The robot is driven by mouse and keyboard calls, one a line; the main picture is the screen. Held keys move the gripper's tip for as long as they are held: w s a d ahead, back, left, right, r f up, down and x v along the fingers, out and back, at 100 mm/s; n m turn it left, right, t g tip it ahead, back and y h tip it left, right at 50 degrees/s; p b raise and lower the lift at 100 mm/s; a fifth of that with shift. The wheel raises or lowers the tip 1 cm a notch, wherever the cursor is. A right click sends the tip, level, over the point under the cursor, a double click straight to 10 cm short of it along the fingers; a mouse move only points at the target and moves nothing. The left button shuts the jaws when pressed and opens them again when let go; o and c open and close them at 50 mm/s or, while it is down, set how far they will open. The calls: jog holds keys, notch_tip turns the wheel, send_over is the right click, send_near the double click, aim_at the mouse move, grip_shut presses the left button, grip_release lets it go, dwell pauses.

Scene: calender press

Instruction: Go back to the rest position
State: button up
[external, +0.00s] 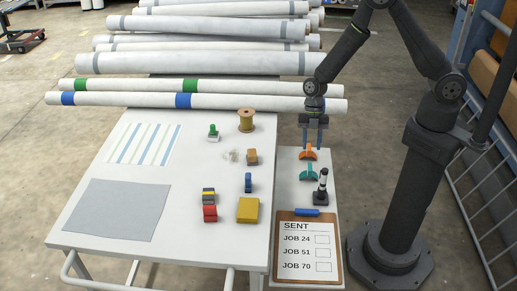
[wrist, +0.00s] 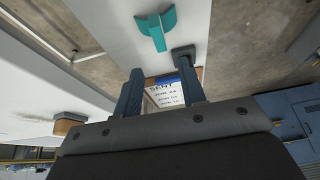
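My gripper (external: 314,146) hangs fingers down over the far end of the narrow white side table (external: 292,189). Its two blue-grey fingers are apart with nothing between them, as the wrist view (wrist: 158,76) also shows. An orange clamp-like piece (external: 308,152) stands on the side table just below or in front of the fingertips; I cannot tell the exact gap. A teal piece of like shape (external: 309,172) stands nearer the camera and also shows in the wrist view (wrist: 156,27).
A black stamp (external: 321,190) and a clipboard (external: 309,250) listing jobs lie on the side table. The large table (external: 180,232) holds small blocks, a spool (external: 246,120), a grey sheet (external: 115,209) and a striped sheet (external: 143,143). Long rolls (external: 225,103) lie behind my gripper.

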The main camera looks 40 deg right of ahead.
aim_at(310, 168)
jog(key=x, duration=1)
jog(key=shift+s+f, duration=0.1)
jog(key=shift+f, duration=0.2)
jog(key=shift+r, duration=0.2)
jog(key=shift+r, duration=0.1)
